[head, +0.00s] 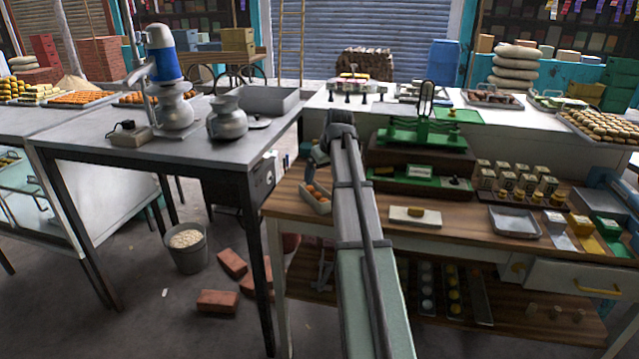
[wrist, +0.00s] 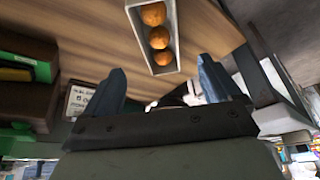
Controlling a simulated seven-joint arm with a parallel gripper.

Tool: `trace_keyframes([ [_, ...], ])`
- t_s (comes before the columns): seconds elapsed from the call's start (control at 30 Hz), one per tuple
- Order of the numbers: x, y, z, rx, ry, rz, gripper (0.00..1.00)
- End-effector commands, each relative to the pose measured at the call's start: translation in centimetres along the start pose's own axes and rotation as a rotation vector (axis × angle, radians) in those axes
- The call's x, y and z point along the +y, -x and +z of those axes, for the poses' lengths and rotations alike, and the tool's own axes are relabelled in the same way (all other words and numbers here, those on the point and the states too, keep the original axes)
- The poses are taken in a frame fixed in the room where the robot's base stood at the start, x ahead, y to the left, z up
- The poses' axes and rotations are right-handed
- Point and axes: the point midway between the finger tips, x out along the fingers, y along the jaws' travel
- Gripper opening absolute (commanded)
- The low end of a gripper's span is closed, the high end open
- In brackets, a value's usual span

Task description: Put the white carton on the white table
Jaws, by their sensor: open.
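A small pale carton (head: 562,234), which looks like the white carton, stands at the right end of the wooden counter (head: 470,226), left of a yellow carton. The white table (head: 450,116) is behind the wooden counter and carries trays and food. My gripper (wrist: 160,80) is open in the wrist view, with nothing between its fingers.
A narrow tray of orange balls (wrist: 157,38) lies below my gripper. A green scale (head: 425,135) stands just right of my arm. Several small labelled boxes (head: 515,180) and a grey tray (head: 514,222) stand near the pale carton. A grey metal table (head: 130,160) is at left.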

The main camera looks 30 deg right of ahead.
Motion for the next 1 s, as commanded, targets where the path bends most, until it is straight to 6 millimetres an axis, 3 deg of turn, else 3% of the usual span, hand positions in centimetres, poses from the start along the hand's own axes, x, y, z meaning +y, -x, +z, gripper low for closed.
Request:
trace_keyframes([
  [0.2, 0.0, 2.1, 0.0, 0.001, 0.000, 0.000, 0.90],
  [0.8, 0.0, 2.7, 0.0, -0.001, 0.000, -0.001, 0.92],
  [1.0, 0.1, 4.7, -1.2, 0.001, 0.001, 0.001, 0.92],
])
